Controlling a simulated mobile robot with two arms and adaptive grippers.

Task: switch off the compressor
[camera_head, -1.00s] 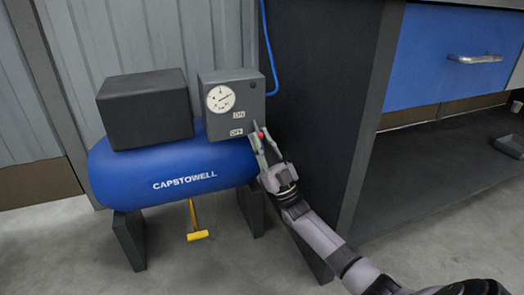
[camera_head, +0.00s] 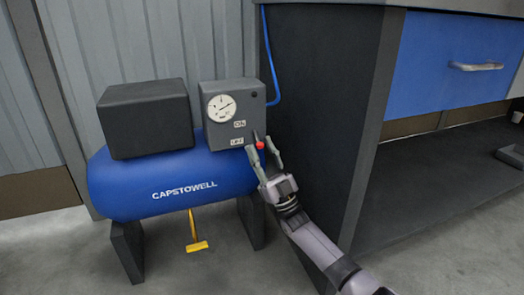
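The blue compressor (camera_head: 170,185) stands on the floor at the left of the head view. Its grey control box (camera_head: 222,92) carries a round gauge, an ON label and an OFF label below it. A lever with a red knob (camera_head: 260,145) sits at the box's lower right edge. The knob is about level with the OFF label. My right gripper (camera_head: 259,145) reaches in from the lower right, its fingers spread on either side of the knob. I cannot tell whether a finger touches it. My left gripper is out of view.
A dark box (camera_head: 146,118) sits on the tank's left. A dark cabinet side panel (camera_head: 315,130) stands close to the right of my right gripper. A blue hose (camera_head: 273,70) hangs behind the control box. A yellow T-handle (camera_head: 196,245) is under the tank.

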